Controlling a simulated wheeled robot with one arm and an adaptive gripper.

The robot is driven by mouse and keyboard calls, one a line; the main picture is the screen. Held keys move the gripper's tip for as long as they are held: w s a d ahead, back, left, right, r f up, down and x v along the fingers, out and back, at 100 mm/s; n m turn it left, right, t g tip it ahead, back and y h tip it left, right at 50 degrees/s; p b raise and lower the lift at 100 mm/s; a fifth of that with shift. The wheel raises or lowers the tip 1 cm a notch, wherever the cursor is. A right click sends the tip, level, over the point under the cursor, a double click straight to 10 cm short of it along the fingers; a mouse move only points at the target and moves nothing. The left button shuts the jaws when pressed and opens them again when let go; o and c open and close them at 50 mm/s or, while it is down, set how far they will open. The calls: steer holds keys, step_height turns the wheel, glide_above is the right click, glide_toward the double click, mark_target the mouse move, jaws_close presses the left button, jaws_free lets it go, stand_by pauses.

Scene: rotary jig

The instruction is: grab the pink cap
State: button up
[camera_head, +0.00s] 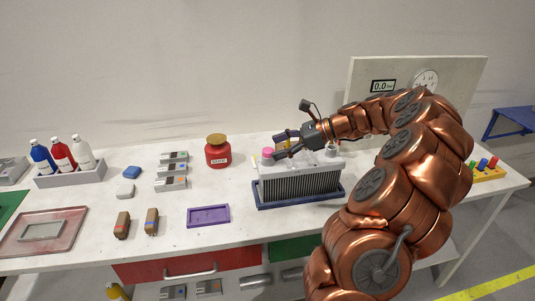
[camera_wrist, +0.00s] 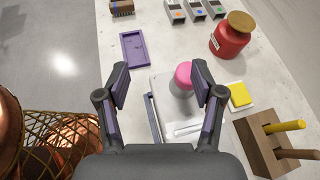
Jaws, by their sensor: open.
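The pink cap (camera_wrist: 183,75) sits on top of a white-topped, finned grey block (camera_head: 297,183). In the wrist view it lies between my gripper's two fingers and slightly beyond them, nearer the right finger. My gripper (camera_wrist: 160,82) is open, with purple pads facing each other and nothing held. In the head view the pink cap (camera_head: 267,154) shows just left of my gripper (camera_head: 279,146), close to the fingertips. I cannot tell whether a finger touches it.
The finned block stands in a dark blue tray (camera_head: 262,206). A red jar (camera_head: 218,154) stands behind left. A purple tray (camera_head: 208,216) lies front left. A wooden block with pegs (camera_wrist: 265,135) and a yellow pad (camera_wrist: 240,95) are right in the wrist view.

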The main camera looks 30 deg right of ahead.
mark_target(270, 150)
steer(key=d, duration=0.1)
steer(key=d+m+t, duration=0.1)
steer(key=d, duration=0.1)
steer(key=d+m, duration=0.1)
steer(key=d, duration=0.1)
steer(key=shift+s+d+f+t, duration=0.1)
steer(key=shift+d+f+t, duration=0.05)
steer(key=shift+f+t, duration=0.2)
steer(key=shift+h, duration=0.3)
steer(key=shift+p+x, duration=1.35)
steer(key=shift+x, duration=2.5)
steer(key=shift+d+f, duration=0.1)
steer(key=shift+f, duration=0.05)
steer(key=c, duration=0.9)
